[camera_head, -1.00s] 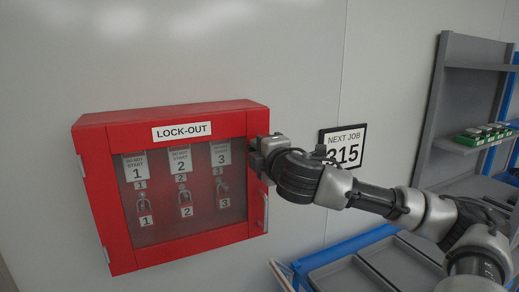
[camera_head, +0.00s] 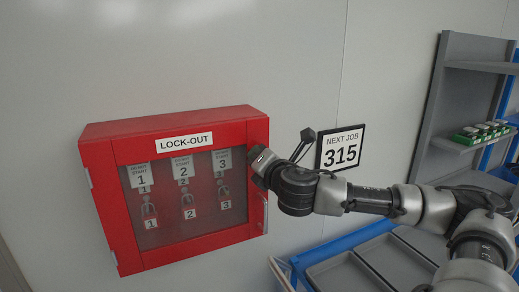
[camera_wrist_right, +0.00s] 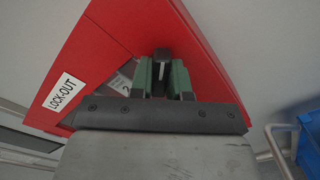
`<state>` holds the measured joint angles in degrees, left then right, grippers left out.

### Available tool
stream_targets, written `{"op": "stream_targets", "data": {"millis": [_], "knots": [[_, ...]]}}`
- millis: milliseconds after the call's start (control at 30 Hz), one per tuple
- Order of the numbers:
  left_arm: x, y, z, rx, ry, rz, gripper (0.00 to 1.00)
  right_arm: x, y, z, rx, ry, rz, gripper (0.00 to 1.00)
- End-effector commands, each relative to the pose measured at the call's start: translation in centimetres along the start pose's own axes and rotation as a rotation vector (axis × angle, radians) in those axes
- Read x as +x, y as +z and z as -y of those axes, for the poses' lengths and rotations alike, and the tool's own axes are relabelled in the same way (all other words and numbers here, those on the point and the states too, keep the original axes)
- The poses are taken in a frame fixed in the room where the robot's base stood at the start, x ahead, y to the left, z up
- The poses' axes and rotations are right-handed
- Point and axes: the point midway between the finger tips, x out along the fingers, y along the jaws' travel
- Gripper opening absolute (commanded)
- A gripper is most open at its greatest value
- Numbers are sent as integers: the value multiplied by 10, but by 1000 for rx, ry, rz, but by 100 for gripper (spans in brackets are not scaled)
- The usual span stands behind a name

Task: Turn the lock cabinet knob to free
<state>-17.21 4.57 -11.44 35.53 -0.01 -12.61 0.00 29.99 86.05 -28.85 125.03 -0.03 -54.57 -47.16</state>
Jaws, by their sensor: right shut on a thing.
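The red lock-out cabinet (camera_head: 190,256) hangs on the wall at left centre in the head view. Its front has a clear window. In the wrist view its red face (camera_wrist_right: 95,55) looks tilted. My right gripper (camera_head: 257,160) is at the right part of the cabinet front. In the wrist view its green fingers (camera_wrist_right: 163,76) are closed on the dark knob (camera_wrist_right: 161,54). The knob is hidden behind the gripper in the head view, and I cannot read its setting. My left gripper is in neither view.
Numbered tags and padlocks (camera_head: 188,199) hang behind the window. A pale handle (camera_head: 264,213) is on the cabinet's right edge, below my gripper. A "NEXT JOB 315" sign (camera_head: 342,149) is to the right. Grey trays (camera_head: 345,274) and a shelf (camera_head: 470,67) stand further right.

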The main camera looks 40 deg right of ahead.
Motion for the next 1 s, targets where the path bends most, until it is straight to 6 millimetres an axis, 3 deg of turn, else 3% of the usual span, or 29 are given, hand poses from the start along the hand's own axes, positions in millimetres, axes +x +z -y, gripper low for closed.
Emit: {"op": "stream_targets", "data": {"millis": [600, 1000], "knots": [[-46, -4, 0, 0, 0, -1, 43, 0, 1, -1, -555, -2, -3, 0], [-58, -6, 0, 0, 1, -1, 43, 0, 0, 0, -750, -1, -3, 0]]}}
